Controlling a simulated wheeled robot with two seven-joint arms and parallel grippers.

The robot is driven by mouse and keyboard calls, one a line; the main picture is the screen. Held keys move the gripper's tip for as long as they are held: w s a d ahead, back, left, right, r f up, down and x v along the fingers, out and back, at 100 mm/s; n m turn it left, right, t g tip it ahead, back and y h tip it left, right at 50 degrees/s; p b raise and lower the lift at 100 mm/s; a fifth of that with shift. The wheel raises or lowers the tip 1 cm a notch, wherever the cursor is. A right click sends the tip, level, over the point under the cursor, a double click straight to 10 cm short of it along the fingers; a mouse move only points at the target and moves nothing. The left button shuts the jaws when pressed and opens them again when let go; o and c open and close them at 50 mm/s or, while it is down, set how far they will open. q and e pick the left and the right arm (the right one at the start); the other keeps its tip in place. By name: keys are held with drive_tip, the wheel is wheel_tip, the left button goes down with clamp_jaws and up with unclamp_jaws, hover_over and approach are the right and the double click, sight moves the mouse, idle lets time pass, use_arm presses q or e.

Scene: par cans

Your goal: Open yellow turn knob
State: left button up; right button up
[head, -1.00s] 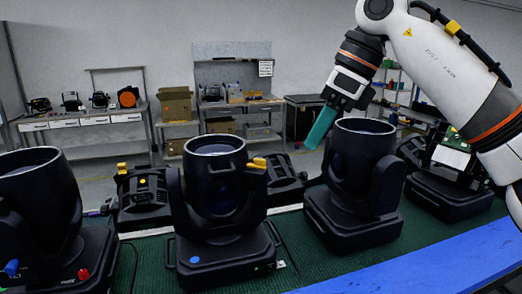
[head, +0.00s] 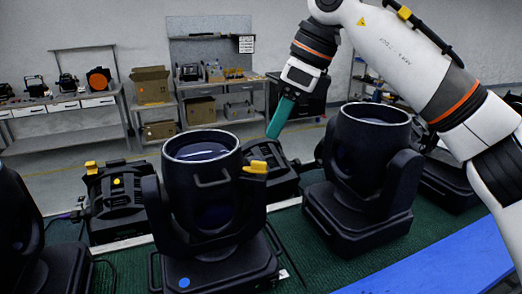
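The yellow turn knob (head: 255,167) sticks out at the upper right side of the middle black par can (head: 203,185), just below its rim. My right gripper (head: 276,128) comes in from the upper right, with teal fingers pointing down and slightly left. It is above and a little right of the knob in the picture, apart from it. The fingers are seen edge-on and overlap, so I cannot tell whether there is a gap between them. Nothing shows held in them. My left gripper is out of view.
Another par can (head: 362,165) stands to the right, and part of a dark one (head: 25,240) is cut off at the left. Smaller black fixtures stand behind, one with yellow parts (head: 91,167). The green mat (head: 300,235) has bare space between the cans. A blue strip (head: 440,262) runs along the front right.

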sight(262, 162)
drive_tip(key=x, duration=0.4)
drive_tip(key=p+x, duration=0.1)
drive_tip(key=x, duration=0.1)
drive_tip(key=shift+w+a+f, duration=0.2)
drive_tip(key=shift+w, duration=0.1)
drive_tip(key=shift+s+a+f, duration=0.1)
drive_tip(key=shift+a+f, duration=0.1)
drive_tip(key=shift+f, duration=0.45)
clamp_jaws()
